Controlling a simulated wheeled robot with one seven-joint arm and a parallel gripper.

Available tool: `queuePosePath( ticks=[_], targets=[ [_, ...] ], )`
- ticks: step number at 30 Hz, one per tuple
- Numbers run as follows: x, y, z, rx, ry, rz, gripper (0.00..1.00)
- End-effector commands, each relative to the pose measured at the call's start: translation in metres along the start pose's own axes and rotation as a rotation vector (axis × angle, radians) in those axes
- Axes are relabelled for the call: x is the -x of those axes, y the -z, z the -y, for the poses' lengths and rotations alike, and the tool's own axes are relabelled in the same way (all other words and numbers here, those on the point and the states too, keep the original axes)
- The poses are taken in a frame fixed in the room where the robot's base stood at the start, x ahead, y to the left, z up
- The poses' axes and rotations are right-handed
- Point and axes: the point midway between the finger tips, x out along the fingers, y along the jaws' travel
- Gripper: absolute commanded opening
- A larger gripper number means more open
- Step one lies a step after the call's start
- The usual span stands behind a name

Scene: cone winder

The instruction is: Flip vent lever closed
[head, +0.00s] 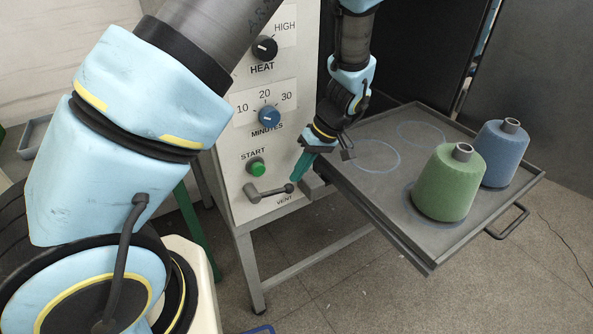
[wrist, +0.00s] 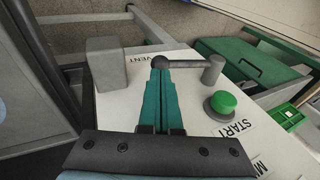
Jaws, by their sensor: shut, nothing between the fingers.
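The vent lever (head: 270,191) is a grey bar on the lower part of the white control panel, above the word VENT. Its pivot is at the left in the head view, and its dark ball knob is at the right. In the wrist view the lever (wrist: 185,64) runs from a grey pivot at the right to the ball knob at the middle. My gripper (head: 298,178) has green fingers, shut and empty. The fingertips (wrist: 160,74) are right at the ball knob in the wrist view. I cannot tell whether they touch it.
The green START button (head: 257,168) sits just above the lever. The MINUTES dial (head: 269,117) and HEAT dial (head: 265,48) are higher. A grey block (wrist: 106,63) stands beside the knob. A pulled-out tray (head: 395,190) with green (head: 445,185) and blue (head: 497,152) cones is at the right.

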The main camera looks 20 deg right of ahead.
Motion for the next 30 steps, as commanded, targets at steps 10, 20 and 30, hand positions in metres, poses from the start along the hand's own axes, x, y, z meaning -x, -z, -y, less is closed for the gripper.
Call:
queuePosePath(
  ticks=[10,20,30],
  targets=[
    [-0.014,0.000,0.000,-0.001,0.000,0.000,0.00],
    [-0.015,-0.001,-0.001,-0.003,0.012,0.000,0.00],
    [-0.034,-0.004,-0.012,-0.035,0.168,-0.002,0.00]
  ],
)
